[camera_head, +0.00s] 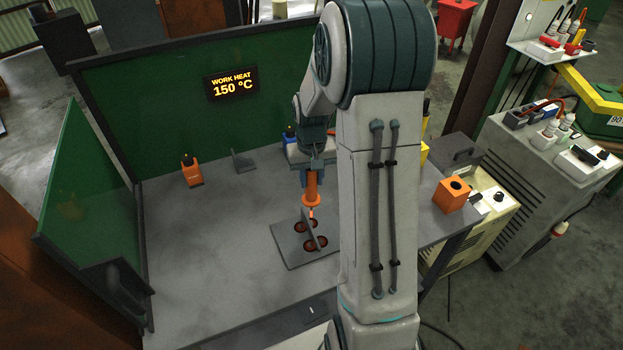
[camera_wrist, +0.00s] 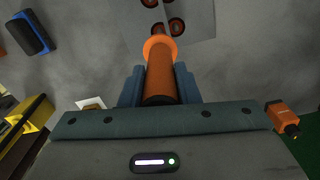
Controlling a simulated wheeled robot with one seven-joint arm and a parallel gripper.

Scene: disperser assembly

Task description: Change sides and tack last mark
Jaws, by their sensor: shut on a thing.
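My gripper (camera_head: 311,178) is shut on an orange tool (camera_head: 311,191) with a wide collar, which points down. In the wrist view the tool (camera_wrist: 160,72) sits between the blue fingers of my gripper (camera_wrist: 160,88). Its tip is over a grey workpiece plate (camera_head: 288,256), near a thin upright piece (camera_head: 308,226). Dark red round marks (camera_head: 316,243) lie on both sides of this piece. In the wrist view, marks (camera_wrist: 177,27) show beyond the collar on the plate (camera_wrist: 202,22). I cannot tell whether the tip touches the work.
A green screen (camera_head: 160,112) with a sign (camera_head: 231,86) reading "WORK HEAT 150 °C" closes the table's back. An orange device (camera_head: 192,171) and a small grey bracket (camera_head: 243,160) stand behind the work. An orange block (camera_head: 451,195) with a hole stands right. The left front table is clear.

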